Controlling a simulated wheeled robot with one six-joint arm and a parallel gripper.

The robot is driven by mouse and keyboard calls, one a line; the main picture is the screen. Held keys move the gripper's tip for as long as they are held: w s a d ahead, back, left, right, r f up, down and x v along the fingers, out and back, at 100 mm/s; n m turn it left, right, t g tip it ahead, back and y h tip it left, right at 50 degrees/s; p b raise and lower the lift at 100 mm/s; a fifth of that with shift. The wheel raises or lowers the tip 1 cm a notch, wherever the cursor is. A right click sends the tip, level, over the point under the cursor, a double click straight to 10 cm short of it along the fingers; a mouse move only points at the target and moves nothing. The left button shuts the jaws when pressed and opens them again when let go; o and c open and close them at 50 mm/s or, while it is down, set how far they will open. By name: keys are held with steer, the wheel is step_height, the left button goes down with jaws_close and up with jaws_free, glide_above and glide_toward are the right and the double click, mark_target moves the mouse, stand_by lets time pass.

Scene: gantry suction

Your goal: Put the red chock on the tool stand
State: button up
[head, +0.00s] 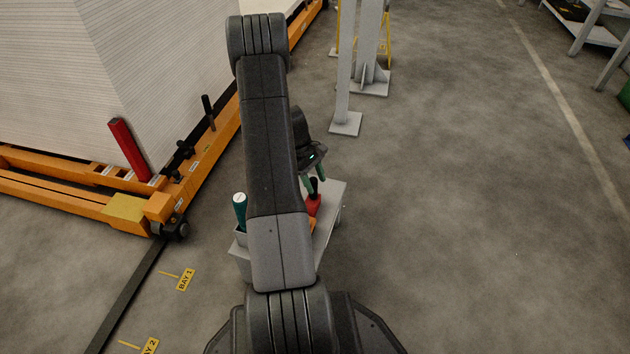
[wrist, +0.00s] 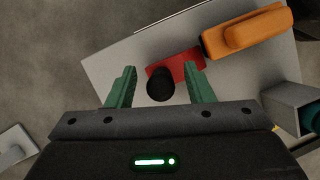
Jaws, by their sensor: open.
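The red chock (head: 313,204) rests on the grey tool stand (head: 328,216), partly hidden by my arm in the head view. Its black handle (head: 314,186) points up. In the wrist view the red chock (wrist: 184,66) lies on the pale top of the tool stand (wrist: 108,75), with the round end of the handle (wrist: 160,84) towards the camera. My gripper (head: 315,178) is open over the chock. In the wrist view the green fingers of my gripper (wrist: 159,72) stand apart, one on each side of the handle, with gaps. The chock's underside is hidden.
An orange tool (wrist: 247,32) lies beside the chock on the stand. A grey holder (wrist: 297,105) with a teal-green item (head: 240,208) is at the stand's edge. A stacked pallet load (head: 150,60) on orange rails stands left. Grey posts (head: 345,75) rise behind; floor right is clear.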

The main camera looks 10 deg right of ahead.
steer(key=p+v, duration=0.4)
steer(key=v, duration=0.7)
steer(key=shift+r, duration=0.3)
